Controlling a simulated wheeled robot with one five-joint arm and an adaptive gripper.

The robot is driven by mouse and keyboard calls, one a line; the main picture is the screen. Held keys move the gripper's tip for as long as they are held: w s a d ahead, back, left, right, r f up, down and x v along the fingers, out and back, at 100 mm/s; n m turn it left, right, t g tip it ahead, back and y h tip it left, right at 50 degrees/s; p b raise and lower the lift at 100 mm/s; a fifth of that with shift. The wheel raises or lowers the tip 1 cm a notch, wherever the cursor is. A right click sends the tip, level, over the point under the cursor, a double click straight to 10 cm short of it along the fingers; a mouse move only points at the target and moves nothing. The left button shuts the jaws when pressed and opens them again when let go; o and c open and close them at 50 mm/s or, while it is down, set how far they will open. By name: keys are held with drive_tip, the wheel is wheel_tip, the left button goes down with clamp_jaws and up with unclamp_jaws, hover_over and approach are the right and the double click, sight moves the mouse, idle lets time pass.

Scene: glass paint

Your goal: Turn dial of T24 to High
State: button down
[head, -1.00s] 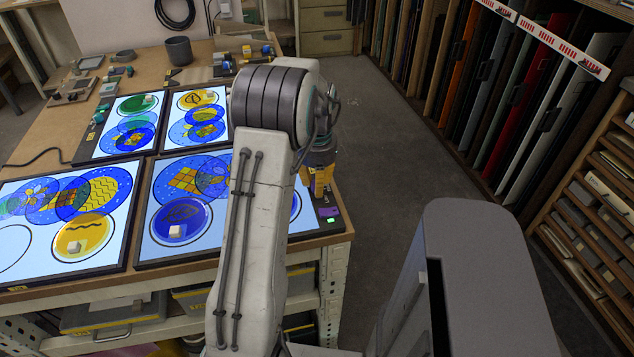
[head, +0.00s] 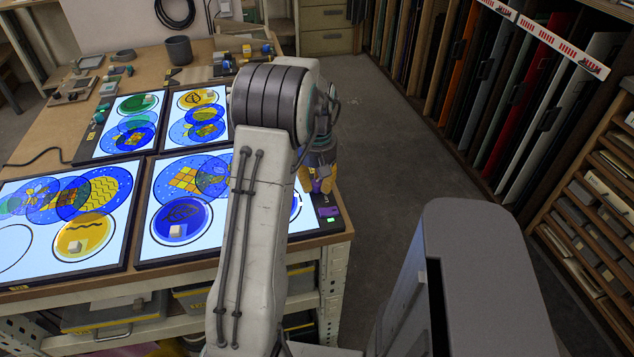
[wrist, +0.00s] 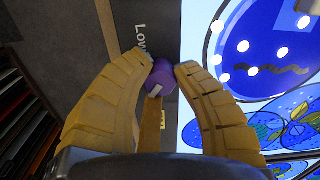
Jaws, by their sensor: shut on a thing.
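A purple dial (wrist: 160,76) with a pale mark sits on a dark panel edge in the wrist view, below the printed word "Low" (wrist: 140,33). My gripper (wrist: 165,70) has its yellow fingers closed around the dial, one on each side. In the head view my gripper (head: 323,187) points down at the right end of the front right light panel (head: 150,238). A purple patch and a small green light (head: 331,220) show just below the fingertips there. No label reading T24 is legible.
More lit panels with blue and yellow glass discs cover the table (head: 45,120). A grey cup (head: 179,50) and small tools stand at the back. Floor is clear right of the table, before the rack of coloured sheets (head: 510,110).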

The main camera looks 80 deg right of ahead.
sight(317, 182)
drive_tip(key=shift+a+f+n, duration=0.1)
drive_tip(key=shift+n, duration=0.5)
drive_tip(key=c, duration=0.9)
unclamp_jaws()
drive_tip(key=shift+c, duration=0.2)
wheel_tip(317, 182, up, 12)
idle(0.7)
